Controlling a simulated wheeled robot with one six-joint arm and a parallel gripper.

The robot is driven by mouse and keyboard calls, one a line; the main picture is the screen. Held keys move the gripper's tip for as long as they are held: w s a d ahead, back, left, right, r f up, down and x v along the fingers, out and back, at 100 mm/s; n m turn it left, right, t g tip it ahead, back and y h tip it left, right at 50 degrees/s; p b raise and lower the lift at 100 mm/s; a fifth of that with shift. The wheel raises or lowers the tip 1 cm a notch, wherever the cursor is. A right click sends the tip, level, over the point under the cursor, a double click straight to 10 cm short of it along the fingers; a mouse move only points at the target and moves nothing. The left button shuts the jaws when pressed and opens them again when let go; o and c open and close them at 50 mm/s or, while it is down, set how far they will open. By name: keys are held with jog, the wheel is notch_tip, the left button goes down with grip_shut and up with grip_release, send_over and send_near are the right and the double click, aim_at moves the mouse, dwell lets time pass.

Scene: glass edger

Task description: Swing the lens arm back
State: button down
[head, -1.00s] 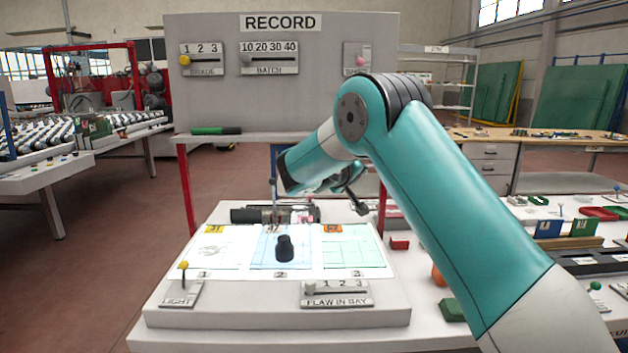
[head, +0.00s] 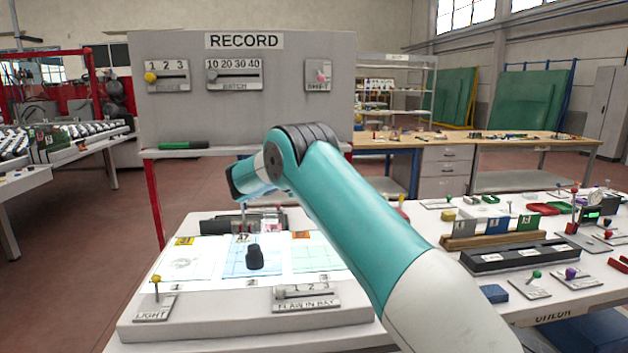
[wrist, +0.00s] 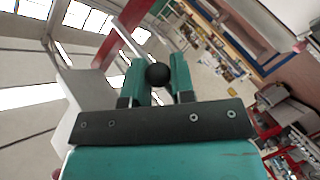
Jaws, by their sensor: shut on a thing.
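In the wrist view my gripper (wrist: 158,86) is shut on a small black ball knob (wrist: 158,74), held between its two teal fingers. I cannot tell from this view what the knob is fixed to. In the head view my wrist and forearm reach over the back of the light box, and the gripper itself is hidden. A dark stubby upright piece (head: 255,258) stands on the middle bay of the box's sheet. Dark parts (head: 240,222) show at the box's rear edge, partly behind my arm. I cannot make out the lens arm clearly.
The RECORD board (head: 245,100) stands behind. To the right is a bench (head: 560,305) crowded with small fixtures. Red floor lies open at left.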

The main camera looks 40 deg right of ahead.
jog(key=c, duration=1.1)
grip_release()
jog(key=shift+d+f, duration=0.2)
jog(key=shift+d, duration=0.25)
jog(key=shift+w+a+r, duration=0.1)
jog(key=shift+a, duration=0.15)
jog(key=shift+a, duration=0.2)
jog(key=p+v, duration=0.7)
jog(key=v, duration=1)
